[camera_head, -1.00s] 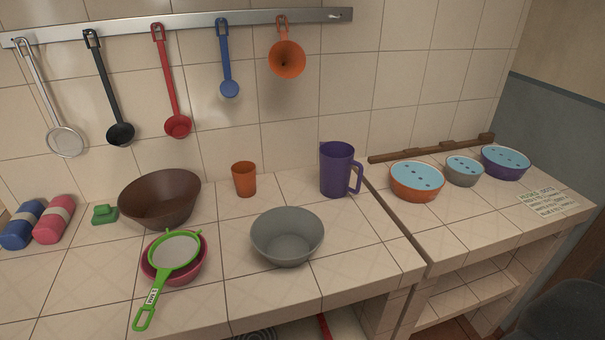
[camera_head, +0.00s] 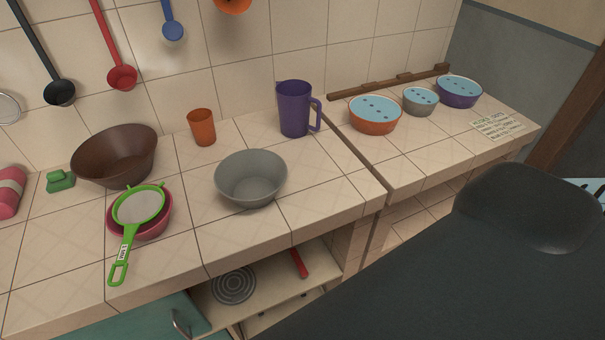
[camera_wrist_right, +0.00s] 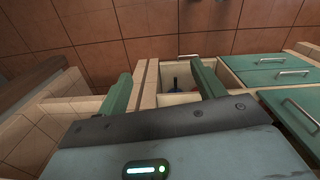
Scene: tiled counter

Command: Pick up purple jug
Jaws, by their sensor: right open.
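The purple jug (camera_head: 294,108) stands upright on the tiled counter (camera_head: 330,205) near the back wall, its handle to the right. It is right of the orange cup and behind the grey bowl. My right gripper (camera_wrist_right: 165,85) shows in the right wrist view with its two green fingers apart and nothing between them. It faces floor tiles and cabinet fronts, away from the jug. In the head view a large dark part of my right arm fills the lower right. My left gripper is in neither view.
Near the jug are an orange cup (camera_head: 202,127), a grey bowl (camera_head: 251,180), a brown bowl (camera_head: 115,158) and a green strainer (camera_head: 138,206) on a pink bowl. Right of the counter gap are covered bowls (camera_head: 375,115) and a sign (camera_head: 497,125). Utensils hang on the wall.

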